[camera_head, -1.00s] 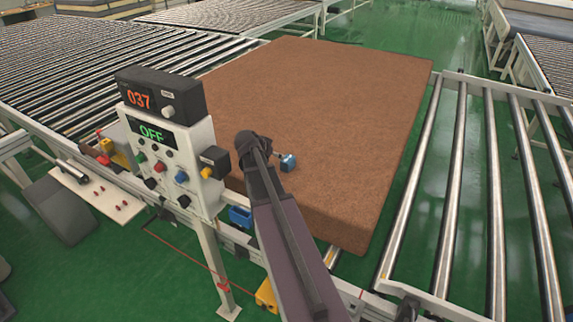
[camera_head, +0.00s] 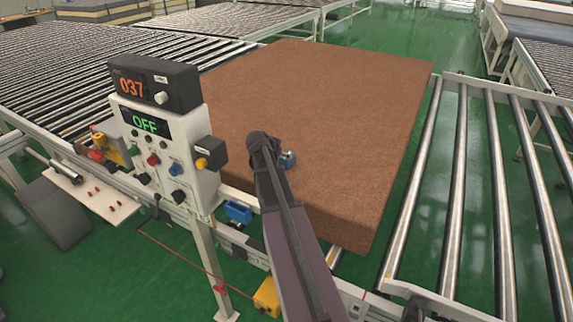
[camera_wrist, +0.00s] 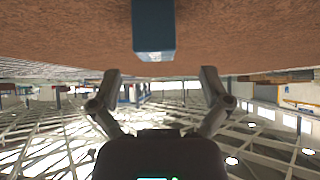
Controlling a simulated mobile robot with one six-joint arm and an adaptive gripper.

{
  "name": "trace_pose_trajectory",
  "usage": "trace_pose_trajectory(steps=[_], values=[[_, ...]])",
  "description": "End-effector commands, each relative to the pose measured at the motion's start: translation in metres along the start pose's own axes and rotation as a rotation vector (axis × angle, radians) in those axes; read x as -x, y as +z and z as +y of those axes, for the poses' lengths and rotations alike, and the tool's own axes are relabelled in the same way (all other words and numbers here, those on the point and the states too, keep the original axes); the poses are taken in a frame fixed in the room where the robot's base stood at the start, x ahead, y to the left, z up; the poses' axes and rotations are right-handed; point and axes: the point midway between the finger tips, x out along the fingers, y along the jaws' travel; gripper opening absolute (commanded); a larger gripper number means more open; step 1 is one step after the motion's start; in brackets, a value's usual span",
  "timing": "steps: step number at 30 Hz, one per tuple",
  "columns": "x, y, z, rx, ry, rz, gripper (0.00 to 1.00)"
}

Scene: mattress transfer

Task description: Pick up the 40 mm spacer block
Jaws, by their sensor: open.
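The blue spacer block (camera_head: 288,158) sits on top of the brown mattress (camera_head: 340,120), towards its near left part. In the head view my arm's end partly covers it. In the wrist view, which looks upside down, the block (camera_wrist: 153,28) is at the top middle, with a pale end facing me. My gripper (camera_wrist: 160,74) is open, its two fingers spread wide with nothing between them. The block lies beyond the fingertips, roughly centred between them. In the head view the fingers are hidden behind my wrist.
A control post (camera_head: 160,135) with displays "037" and "OFF" stands left of my arm. A blue bin (camera_head: 238,212) and a yellow box (camera_head: 267,296) are low beside it. Roller conveyors (camera_head: 455,180) lie right and far left. The mattress top is otherwise clear.

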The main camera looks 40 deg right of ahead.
Motion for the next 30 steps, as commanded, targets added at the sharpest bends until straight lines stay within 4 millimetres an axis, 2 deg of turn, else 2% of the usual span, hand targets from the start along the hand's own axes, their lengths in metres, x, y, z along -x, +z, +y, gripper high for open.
trace_pose_trajectory(steps=[17,30], values=[[-0.007,0.001,0.0,0.001,-0.001,0.0,0.97],[-0.046,0.004,0.002,0.001,-0.001,-0.001,0.97]])
